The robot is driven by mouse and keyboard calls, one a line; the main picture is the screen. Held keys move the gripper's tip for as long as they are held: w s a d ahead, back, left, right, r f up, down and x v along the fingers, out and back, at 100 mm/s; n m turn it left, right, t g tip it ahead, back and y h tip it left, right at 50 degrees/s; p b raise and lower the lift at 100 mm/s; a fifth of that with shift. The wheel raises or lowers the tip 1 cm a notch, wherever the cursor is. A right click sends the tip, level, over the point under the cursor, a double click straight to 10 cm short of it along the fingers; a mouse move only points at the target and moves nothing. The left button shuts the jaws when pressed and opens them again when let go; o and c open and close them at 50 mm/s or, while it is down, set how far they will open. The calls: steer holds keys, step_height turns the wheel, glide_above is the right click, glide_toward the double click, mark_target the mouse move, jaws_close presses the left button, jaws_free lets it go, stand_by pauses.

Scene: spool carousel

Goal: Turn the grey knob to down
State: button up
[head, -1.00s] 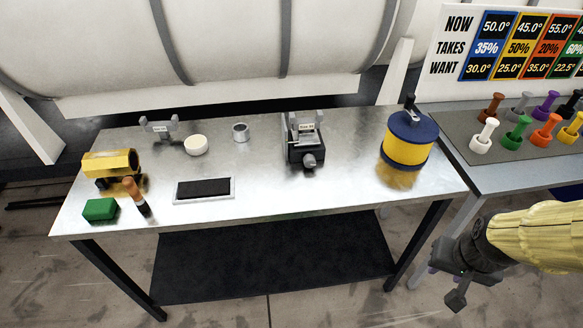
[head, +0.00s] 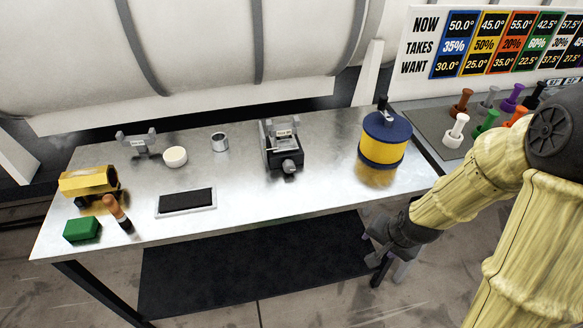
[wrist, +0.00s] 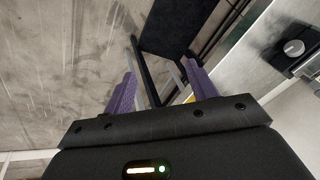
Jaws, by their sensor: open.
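The grey knob (head: 290,166) sits on the front of a black device (head: 280,145) with a grey bracket and small white label, on the metal table. The knob also shows at the right of the wrist view (wrist: 293,48). Which way it is turned is too small to tell. My gripper (head: 372,250) is open and empty at the table's front right edge, well apart from the knob, to its right and nearer. Its purple fingers (wrist: 160,88) are spread in the wrist view, with floor and a table leg behind them.
A yellow and blue canister (head: 382,147) stands near my arm on the table's right. A black pad (head: 186,200), white disc (head: 175,156), metal ring (head: 220,141), green block (head: 82,229) and yellow cylinder (head: 88,181) are further left. Bare metal lies in front of the knob.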

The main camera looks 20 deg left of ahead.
mark_target(290, 169)
steer(key=w+a+f+m+t+y+p, duration=0.1)
steer(key=w+a+f+m+y+p, duration=0.15)
steer(key=a+m, duration=0.4)
steer(key=w+a+f+m+t+y+p, duration=0.1)
steer(key=a+f+m+y, duration=0.2)
steer(key=a, duration=0.7)
steer(key=w+a+r+m+t+p, duration=0.1)
steer(key=w+a+r+m+t, duration=0.3)
steer(key=m, duration=1.3)
step_height(290, 169, up, 2)
steer(key=shift+w+a+r+t+p, duration=0.1)
steer(key=shift+w+a+t+p, duration=0.2)
steer(key=shift+w+t, duration=0.45)
steer(key=shift+s, duration=0.15)
steer(key=p+x, duration=0.4)
steer(key=x, duration=1.3)
steer(key=shift+a+r, duration=0.1)
steer(key=shift+a, duration=0.05)
steer(key=shift+c, duration=0.4)
